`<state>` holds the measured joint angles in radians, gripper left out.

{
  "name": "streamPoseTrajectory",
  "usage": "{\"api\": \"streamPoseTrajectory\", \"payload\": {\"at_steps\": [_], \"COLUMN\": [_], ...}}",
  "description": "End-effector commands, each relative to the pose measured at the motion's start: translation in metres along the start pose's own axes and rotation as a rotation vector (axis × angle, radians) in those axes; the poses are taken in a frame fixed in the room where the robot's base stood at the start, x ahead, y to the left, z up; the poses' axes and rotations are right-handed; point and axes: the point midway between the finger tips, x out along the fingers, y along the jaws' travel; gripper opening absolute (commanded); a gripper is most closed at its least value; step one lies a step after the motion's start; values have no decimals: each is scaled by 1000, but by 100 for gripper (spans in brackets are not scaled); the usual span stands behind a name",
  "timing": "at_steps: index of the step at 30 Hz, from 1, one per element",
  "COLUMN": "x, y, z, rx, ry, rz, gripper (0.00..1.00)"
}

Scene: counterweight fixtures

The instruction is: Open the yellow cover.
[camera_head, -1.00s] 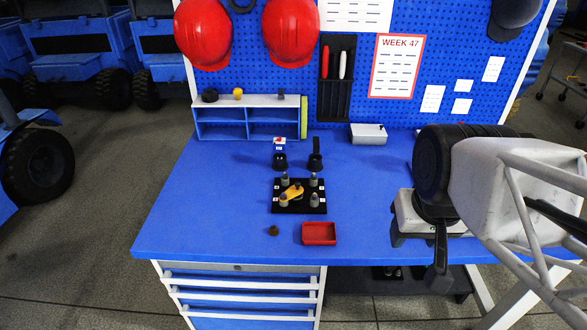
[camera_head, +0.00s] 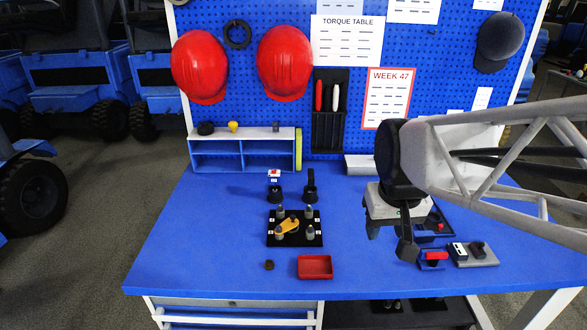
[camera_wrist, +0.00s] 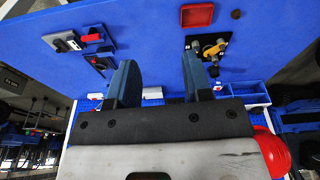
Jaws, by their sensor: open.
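The yellow cover (camera_head: 288,226) is a small orange-yellow plate lying across the black fixture (camera_head: 270,242) in the middle of the blue table. Several grey posts stand around it on the fixture. In the wrist view the cover (camera_wrist: 214,48) shows at the upper right, beyond the right-hand finger. My gripper (camera_head: 389,236) is to the right of the fixture, above the table and well apart from the cover. In the wrist view its two blue fingers (camera_wrist: 160,78) are spread, with nothing between them.
A red tray (camera_head: 315,267) and a small dark knob (camera_head: 269,265) are in front of the fixture. Two black upright parts stand behind it. Red-handled devices (camera_head: 433,257) sit below my arm. A blue shelf (camera_head: 241,150) is at the back left. Table left of the fixture is clear.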

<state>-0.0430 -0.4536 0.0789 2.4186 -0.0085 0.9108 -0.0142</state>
Motion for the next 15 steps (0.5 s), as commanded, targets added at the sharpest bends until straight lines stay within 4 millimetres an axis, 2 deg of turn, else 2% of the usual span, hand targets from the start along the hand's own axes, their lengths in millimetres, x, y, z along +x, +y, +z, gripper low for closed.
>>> {"api": "streamPoseTrajectory", "payload": {"at_steps": [3,15], "x": [7,38], "y": [-5,-27], "z": [-25,-101], "rx": [-21,-91], "ry": [-15,-53], "rz": [-3,-13], "gripper": [46,46]}}
